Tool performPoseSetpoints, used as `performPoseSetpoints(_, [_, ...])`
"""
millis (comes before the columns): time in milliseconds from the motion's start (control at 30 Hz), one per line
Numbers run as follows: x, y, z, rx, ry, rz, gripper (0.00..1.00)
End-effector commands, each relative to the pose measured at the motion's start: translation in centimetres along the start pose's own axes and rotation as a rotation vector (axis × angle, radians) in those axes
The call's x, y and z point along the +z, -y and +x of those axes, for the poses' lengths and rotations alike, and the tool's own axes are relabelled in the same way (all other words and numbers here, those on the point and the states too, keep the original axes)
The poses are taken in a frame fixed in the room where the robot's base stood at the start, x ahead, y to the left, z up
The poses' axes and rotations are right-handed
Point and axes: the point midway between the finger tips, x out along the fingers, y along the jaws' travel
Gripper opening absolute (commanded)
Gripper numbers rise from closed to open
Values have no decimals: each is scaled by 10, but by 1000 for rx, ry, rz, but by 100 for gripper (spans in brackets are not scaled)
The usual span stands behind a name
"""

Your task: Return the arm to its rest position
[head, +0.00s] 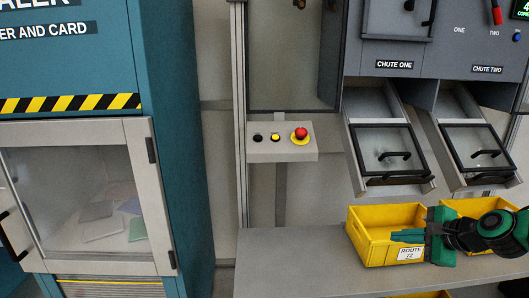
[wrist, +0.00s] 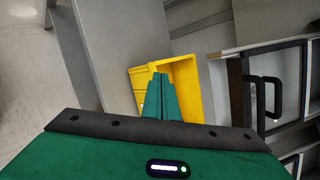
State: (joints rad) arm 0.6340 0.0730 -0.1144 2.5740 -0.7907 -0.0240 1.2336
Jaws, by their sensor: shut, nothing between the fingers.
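My gripper (head: 410,237) is green and black and reaches in from the right in the head view, over the yellow bins. In the wrist view its green fingers (wrist: 161,98) are together, with nothing between them. The left yellow bin (head: 375,249), labelled ROUTE, stands on the grey bench, and the fingers show in front of its right part. The bin also shows behind the fingertips in the wrist view (wrist: 184,72). I cannot tell whether the fingers touch it.
A second yellow bin (head: 456,207) is partly hidden by my arm. Chute one (head: 392,150) and chute two (head: 478,150) have clear black-framed doors above the bins. A control box (head: 281,152) with a red button is left of them. The bench (head: 290,262) is clear at left.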

Motion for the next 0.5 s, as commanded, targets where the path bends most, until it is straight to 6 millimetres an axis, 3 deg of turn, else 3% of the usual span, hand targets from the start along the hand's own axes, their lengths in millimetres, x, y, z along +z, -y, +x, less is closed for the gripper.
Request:
performPoseSetpoints(100, [-1,-34,-23,174,-65,-309,0])
performPoseSetpoints(267, [-14,-76,-71,424,-116,-655,0])
performPoseSetpoints(500, [-26,-126,-164,764,-75,-999,0])
